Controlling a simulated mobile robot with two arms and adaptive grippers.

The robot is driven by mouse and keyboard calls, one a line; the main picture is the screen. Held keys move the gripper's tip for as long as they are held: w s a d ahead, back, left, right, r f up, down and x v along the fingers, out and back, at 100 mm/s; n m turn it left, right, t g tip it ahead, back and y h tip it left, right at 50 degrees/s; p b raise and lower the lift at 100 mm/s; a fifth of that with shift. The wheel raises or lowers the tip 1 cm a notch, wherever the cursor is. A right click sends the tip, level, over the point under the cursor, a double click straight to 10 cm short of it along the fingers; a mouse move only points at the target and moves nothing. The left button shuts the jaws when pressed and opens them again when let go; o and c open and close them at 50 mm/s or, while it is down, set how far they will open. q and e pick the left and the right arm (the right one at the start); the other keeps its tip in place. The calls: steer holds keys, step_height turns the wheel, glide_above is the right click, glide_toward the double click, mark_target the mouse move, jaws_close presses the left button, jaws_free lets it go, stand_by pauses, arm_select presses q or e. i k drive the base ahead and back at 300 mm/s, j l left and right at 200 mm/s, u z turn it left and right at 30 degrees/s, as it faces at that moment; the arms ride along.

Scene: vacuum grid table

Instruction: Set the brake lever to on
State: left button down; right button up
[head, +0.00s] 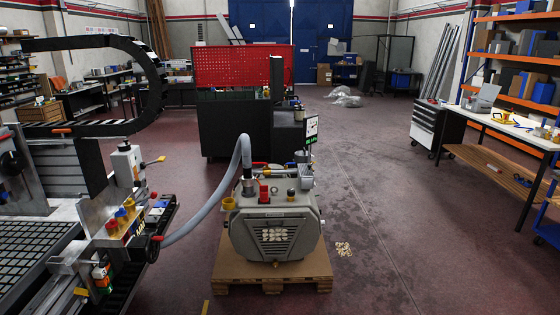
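The vacuum grid table (35,245) fills the lower left, with a grey end block beside its grid. I cannot tell which part is the brake lever. A small yellow-tipped lever (154,161) sticks out to the right from a white box (126,165) on the table's end. A black handwheel or knob with a red part (154,240) sits lower on the end. On and off markings are too small to read. Neither gripper can be made out in the view.
A grey vacuum pump (275,225) stands on a wooden pallet (270,272), joined to the table by a grey hose (205,205). Coloured knobs (120,215) crowd the table's end. A white workbench (510,125) stands at right. Floor between pump and workbench is mostly clear.

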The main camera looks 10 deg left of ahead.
mark_target(153, 195)
steer(key=i, duration=1.8)
steer(key=i+l+u, duration=0.1)
steer(key=i+u, duration=0.3)
steer(key=i+l+u, duration=0.25)
steer(key=i+u, duration=0.2)
steer(key=i+l+u, duration=0.8)
steer(key=i+l, duration=0.05)
steer(key=l, duration=0.05)
